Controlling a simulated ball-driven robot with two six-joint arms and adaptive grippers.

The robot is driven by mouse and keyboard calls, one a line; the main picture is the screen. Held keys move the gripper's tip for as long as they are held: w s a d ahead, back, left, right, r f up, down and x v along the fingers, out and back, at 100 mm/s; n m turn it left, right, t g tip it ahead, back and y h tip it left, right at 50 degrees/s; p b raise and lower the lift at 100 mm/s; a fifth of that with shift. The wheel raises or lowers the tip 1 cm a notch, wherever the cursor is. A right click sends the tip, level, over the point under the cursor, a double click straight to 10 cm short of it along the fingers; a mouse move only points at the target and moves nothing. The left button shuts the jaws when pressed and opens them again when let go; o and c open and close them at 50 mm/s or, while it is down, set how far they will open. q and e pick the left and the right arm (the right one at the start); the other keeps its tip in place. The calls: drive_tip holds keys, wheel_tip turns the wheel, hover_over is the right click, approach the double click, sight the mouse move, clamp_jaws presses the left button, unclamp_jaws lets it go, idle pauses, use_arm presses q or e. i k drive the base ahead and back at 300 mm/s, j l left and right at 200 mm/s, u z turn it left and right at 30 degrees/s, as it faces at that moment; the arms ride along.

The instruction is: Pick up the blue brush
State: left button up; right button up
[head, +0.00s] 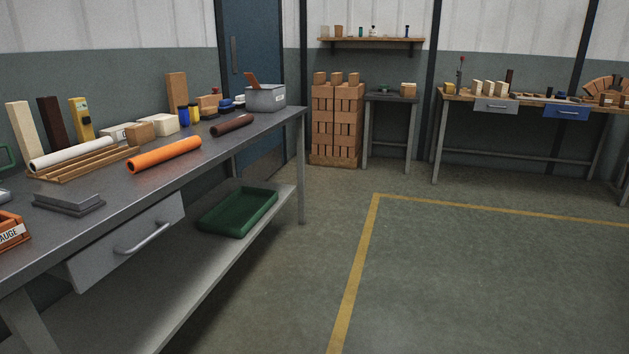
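A small dark blue object (227,104) lies on the long grey workbench (95,195) at the left, near its far end. It is just left of a grey bin (265,98) with a brown handle sticking out. It may be the blue brush, but it is too small to tell. A blue cylinder (183,116) stands further left, beside a small yellow-topped item. Neither of my grippers is in view.
An orange roll (164,154), a dark brown roll (232,125) and a white roll (72,154) lie on the workbench. Its drawer (125,240) sticks out in front. A green tray (239,212) sits on the lower shelf. The floor (460,280) at right is clear.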

sight(226, 106)
drive_tip(key=i+u, duration=0.2)
drive_tip(key=i, duration=0.2)
drive_tip(key=i+l+u, duration=0.2)
drive_tip(key=i, duration=0.2)
drive_tip(key=i+l+u, duration=0.2)
drive_tip(key=i, duration=0.2)
